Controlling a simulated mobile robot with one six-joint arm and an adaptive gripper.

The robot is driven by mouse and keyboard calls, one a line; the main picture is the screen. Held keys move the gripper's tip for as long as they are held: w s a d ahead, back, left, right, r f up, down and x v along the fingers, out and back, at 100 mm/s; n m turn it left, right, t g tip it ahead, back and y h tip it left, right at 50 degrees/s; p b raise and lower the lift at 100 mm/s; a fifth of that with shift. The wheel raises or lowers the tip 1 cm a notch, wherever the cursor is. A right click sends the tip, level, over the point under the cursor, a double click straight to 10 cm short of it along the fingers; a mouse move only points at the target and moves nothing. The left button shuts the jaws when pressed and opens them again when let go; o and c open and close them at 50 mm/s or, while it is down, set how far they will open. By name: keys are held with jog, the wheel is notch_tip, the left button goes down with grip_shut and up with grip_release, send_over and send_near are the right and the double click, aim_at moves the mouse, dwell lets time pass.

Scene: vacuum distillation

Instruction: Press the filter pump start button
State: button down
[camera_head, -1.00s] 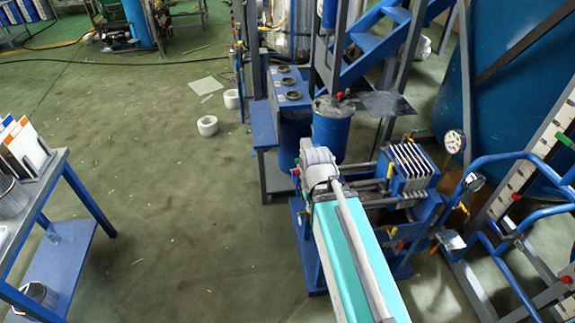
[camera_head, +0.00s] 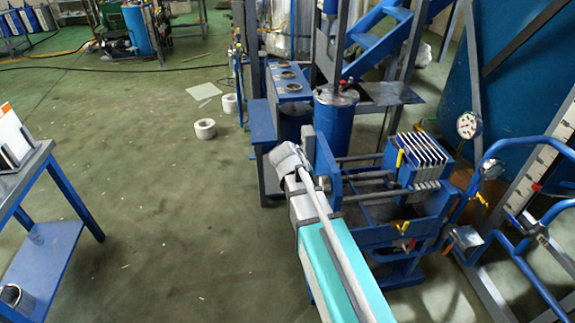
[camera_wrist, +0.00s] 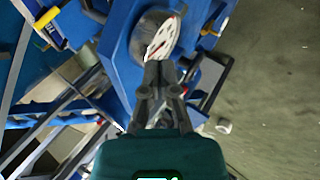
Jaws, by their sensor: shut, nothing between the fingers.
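My gripper (camera_wrist: 158,68) shows in the wrist view with its two fingers together and nothing between them. Its tips lie just in front of a round dial (camera_wrist: 161,38) with a pale face and red and dark marks, set on a blue housing (camera_wrist: 117,50). I cannot tell whether they touch it. In the head view my arm reaches forward beside a blue filter press (camera_head: 372,236) with a stack of pale plates (camera_head: 418,158); the gripper itself is hidden there. I cannot make out a start button for the filter pump in either view.
A pressure gauge (camera_head: 468,125) and blue pipe rails (camera_head: 515,145) stand right of the press. A blue cylinder (camera_head: 333,125) and a blue bench (camera_head: 262,122) stand behind. A blue-legged table (camera_head: 73,190) is at left. The floor (camera_head: 180,230) between is mostly clear.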

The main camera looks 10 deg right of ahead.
jog(key=w+a+f+n+t+h+b, duration=0.2)
jog(key=w+a+f+t+b, duration=0.1)
jog(key=w+b, duration=0.4)
jog(key=w+a+f+n+t+h+b, duration=0.2)
jog(key=w+a+b, duration=0.4)
jog(key=b, duration=0.3)
jog(key=w+a+f+n+t+h+b, duration=0.2)
jog(key=w+a+f+n+t+b, duration=0.1)
jog(key=w+b, duration=0.5)
notch_tip(320, 180, down, 3)
jog(key=shift+w+a+r+t, duration=0.2)
jog(key=shift+w+a+t, duration=0.35)
jog(key=shift+a+t, duration=0.35)
jog(key=s+d+x, duration=0.2)
jog(key=x, duration=1)
jog(key=shift+w+d, duration=0.2)
jog(key=shift+d, duration=0.2)
